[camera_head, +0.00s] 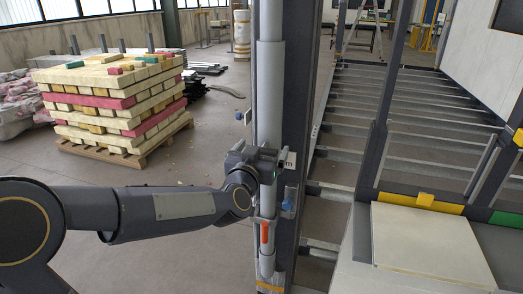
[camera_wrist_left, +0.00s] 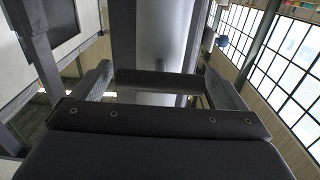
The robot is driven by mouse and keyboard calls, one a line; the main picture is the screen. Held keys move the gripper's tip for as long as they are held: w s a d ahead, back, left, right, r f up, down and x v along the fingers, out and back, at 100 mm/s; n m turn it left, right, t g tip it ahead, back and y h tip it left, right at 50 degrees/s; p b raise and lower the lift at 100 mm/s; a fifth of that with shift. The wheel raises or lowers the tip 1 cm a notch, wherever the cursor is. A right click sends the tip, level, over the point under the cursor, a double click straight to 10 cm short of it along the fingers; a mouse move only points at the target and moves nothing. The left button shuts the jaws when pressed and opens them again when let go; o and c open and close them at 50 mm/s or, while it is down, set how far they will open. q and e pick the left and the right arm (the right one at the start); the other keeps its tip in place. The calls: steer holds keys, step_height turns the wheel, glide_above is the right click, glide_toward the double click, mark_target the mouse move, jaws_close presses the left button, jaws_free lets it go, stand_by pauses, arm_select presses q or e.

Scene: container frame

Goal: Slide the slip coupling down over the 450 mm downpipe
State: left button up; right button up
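A pale grey upright pipe run stands in front of a dark post in the head view. A slightly wider grey section (camera_head: 270,95) is on its upper part; I take this for the slip coupling, but its ends are unclear. A narrower grey pipe length (camera_head: 266,203) shows below my gripper, probably the downpipe. My left gripper (camera_head: 268,163) is at the pipe, between these parts, and hides the join. In the left wrist view its fingers (camera_wrist_left: 160,82) are spread wide, with the grey pipe (camera_wrist_left: 168,35) beyond and between them. Grip contact is not visible. My right gripper is out of view.
The dark post (camera_head: 297,110) stands close behind the pipe. An orange part (camera_head: 265,232) and a blue part (camera_head: 289,206) sit low beside it. A steel floor frame (camera_head: 400,122) and a pale panel (camera_head: 425,240) lie right. A loaded pallet (camera_head: 130,158) stands back left.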

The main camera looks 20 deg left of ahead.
arm_select(q)
steer(key=shift+o, duration=0.3)
steer(key=s, duration=0.8)
steer(key=shift+a, duration=0.15)
steer(key=s+a+f+g+h+p, duration=0.1)
steer(key=s+f+g+p, duration=0.1)
steer(key=s, duration=0.7)
steer(key=s+a+f+n+g+h+p, duration=0.1)
steer(key=s+g+p, duration=0.3)
steer(key=s, duration=0.5)
steer(key=s+a+f+n+g+h+p, duration=0.1)
steer(key=s+f+g+p, duration=0.1)
steer(key=s+g, duration=0.4)
steer(key=s+p, duration=0.1)
steer(key=s, duration=0.2)
steer(key=shift+a+f, duration=0.15)
steer(key=shift+f, duration=0.25)
stand_by(1.1)
